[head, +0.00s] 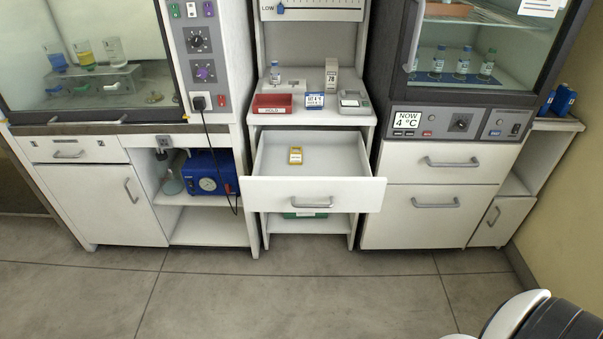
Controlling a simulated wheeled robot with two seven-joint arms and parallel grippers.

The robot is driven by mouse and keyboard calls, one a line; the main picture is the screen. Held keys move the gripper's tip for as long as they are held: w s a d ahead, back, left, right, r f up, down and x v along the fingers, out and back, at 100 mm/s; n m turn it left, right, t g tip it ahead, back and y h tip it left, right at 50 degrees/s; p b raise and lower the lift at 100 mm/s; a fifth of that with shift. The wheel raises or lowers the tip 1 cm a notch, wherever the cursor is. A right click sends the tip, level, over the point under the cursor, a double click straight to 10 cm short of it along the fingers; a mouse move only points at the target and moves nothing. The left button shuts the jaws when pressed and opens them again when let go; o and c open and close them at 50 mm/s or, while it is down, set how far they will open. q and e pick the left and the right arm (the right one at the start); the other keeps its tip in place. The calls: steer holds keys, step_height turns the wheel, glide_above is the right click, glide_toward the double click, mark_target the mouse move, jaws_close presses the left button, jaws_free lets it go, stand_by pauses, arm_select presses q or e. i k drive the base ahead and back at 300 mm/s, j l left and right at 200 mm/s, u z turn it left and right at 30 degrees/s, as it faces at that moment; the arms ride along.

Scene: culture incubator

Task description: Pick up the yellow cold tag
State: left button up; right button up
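A small yellow tag (295,155) with a pale face lies inside the open middle drawer (314,194), toward the back left of its floor. The drawer is pulled out and otherwise looks empty. Neither my left nor my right gripper shows in the head view. A rounded white and black part at the bottom right corner may be mine.
On the counter above the drawer stand a red tray (271,104), a blue-and-white sign (315,100), a small grey device (350,101) and a vial (275,73). Glass-fronted cabinets flank the drawer unit. A black cord (224,165) hangs to its left. The floor (290,295) in front is clear.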

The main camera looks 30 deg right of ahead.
mark_target(295, 157)
steer(key=i+l, duration=0.15)
steer(key=i+l+z, duration=0.35)
steer(key=i, duration=0.25)
steer(key=i+z, duration=0.35)
steer(key=i, duration=0.25)
